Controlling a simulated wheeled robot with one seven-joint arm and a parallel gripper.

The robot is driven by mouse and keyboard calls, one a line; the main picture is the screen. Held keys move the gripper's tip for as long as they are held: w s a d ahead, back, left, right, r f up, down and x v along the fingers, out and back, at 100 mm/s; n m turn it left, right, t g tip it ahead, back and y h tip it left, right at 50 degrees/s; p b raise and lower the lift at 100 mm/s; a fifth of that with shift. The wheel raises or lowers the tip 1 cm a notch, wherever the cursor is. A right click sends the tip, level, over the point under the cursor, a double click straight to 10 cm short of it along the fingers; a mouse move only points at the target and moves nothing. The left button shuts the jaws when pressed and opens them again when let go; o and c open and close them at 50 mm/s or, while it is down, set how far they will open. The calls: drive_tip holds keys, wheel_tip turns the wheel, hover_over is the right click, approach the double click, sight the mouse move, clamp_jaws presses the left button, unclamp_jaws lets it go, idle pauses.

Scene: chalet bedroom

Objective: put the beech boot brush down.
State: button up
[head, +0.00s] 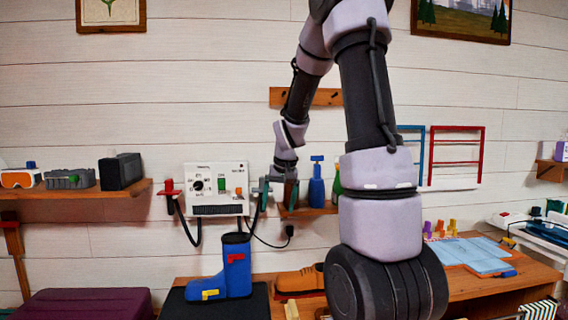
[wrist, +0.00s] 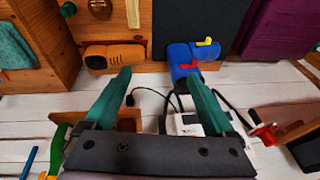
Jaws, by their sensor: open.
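My gripper (head: 277,196) is open in front of the back wall, above and right of the blue boot. In the wrist view its two teal fingers (wrist: 158,76) stand wide apart with nothing held between them. A pale wooden strip (head: 291,310) lies on the bench in front of the brown shoe; it also shows in the wrist view (wrist: 132,14). It may be the beech boot brush, but I cannot tell, as only part of it shows. It is well apart from my gripper.
A blue boot (head: 235,268) stands on a black mat (head: 258,302), beside a brown shoe (head: 300,279). A white dial box (head: 216,188) hangs on the wall with cables. A blue bottle (head: 317,185) stands on a small shelf right of my gripper. Blue sheets (head: 470,252) cover the bench's right.

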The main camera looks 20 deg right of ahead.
drive_tip(key=s+a+r+t, duration=0.2)
drive_tip(key=s+a+r, duration=0.2)
drive_tip(key=s+r, duration=0.4)
drive_tip(key=s+a+r+t+y, duration=0.1)
drive_tip(key=s+a+r, duration=0.3)
drive_tip(key=s+r, duration=0.4)
drive_tip(key=s, duration=0.7)
drive_tip(key=shift+r+t+y, duration=0.3)
drive_tip(key=shift+t, duration=0.1)
drive_tip(key=shift+c, duration=0.3)
